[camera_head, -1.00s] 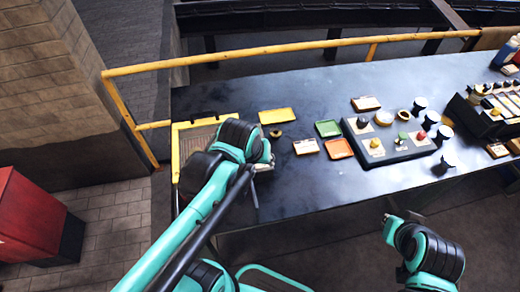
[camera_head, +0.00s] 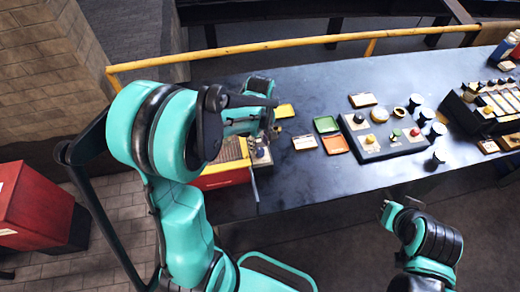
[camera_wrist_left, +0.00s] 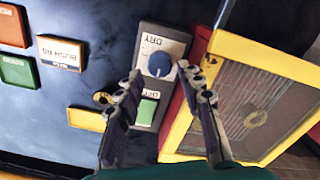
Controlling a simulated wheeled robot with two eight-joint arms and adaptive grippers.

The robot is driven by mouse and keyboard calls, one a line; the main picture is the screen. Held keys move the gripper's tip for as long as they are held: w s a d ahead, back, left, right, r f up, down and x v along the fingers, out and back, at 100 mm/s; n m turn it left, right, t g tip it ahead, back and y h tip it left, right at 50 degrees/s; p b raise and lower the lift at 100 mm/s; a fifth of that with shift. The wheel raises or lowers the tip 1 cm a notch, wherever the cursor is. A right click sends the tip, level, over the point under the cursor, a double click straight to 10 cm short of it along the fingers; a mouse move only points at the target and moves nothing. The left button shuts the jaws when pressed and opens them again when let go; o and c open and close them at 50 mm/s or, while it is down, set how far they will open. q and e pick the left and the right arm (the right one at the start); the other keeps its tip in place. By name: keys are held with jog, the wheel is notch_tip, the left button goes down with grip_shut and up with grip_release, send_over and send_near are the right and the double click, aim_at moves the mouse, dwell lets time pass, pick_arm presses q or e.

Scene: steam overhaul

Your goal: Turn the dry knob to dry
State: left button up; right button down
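The dry knob (camera_wrist_left: 160,65) is a round blue knob with a pale pointer on a grey control panel (camera_wrist_left: 146,75). Its dial plate carries the word DRY, upside down in the left wrist view. A green button sits on the same panel. My left gripper (camera_wrist_left: 165,78) is open, with its two fingers either side of the knob in that view; I cannot tell if they touch it. In the head view my left gripper (camera_head: 262,112) is over the table's left end, and my arm hides part of the panel (camera_head: 261,155). My right gripper (camera_head: 389,208) is at lower right, its fingers unclear.
A yellow-framed box with a mesh window (camera_wrist_left: 252,110) stands right beside the panel. A yellow rail (camera_head: 250,47) runs behind. A red bin (camera_head: 30,205) stands left.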

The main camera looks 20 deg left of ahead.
aim_at(260, 151)
pick_arm(q)
jog(key=shift+f+b, duration=0.35)
jog(key=shift+f, duration=1.65)
grip_shut()
